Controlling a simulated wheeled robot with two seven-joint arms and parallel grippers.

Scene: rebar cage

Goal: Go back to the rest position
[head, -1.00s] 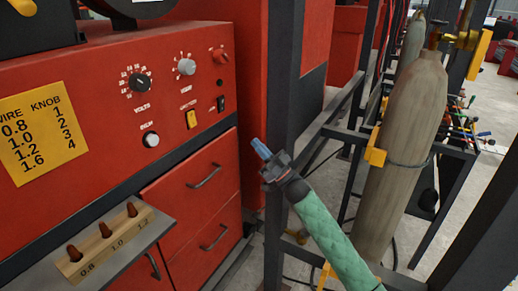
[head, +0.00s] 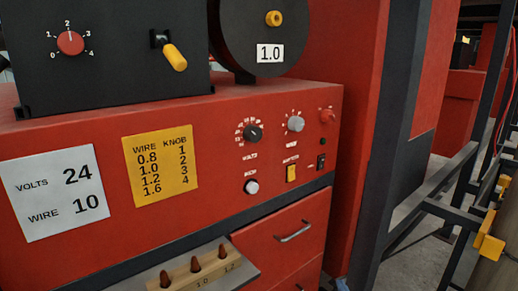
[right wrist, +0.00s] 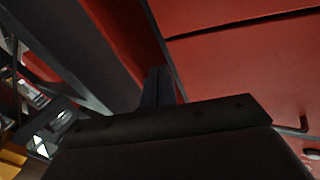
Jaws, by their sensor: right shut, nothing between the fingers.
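Only the blue fingertips of my right gripper (head: 341,284) show at the bottom edge of the head view, right of the red drawers (head: 283,240). In the right wrist view the fingers of my right gripper (right wrist: 158,86) are together and empty. They point toward a gap beside the red drawer fronts (right wrist: 240,70), with a dark post (right wrist: 75,50) to the left. My left gripper is in neither view.
The red welding machine (head: 100,130) carries a yellow wire chart (head: 160,168), a white card (head: 55,195) and several knobs. A wooden tip holder (head: 195,275) sits on its front shelf. A dark upright post (head: 395,130) stands close to the right gripper.

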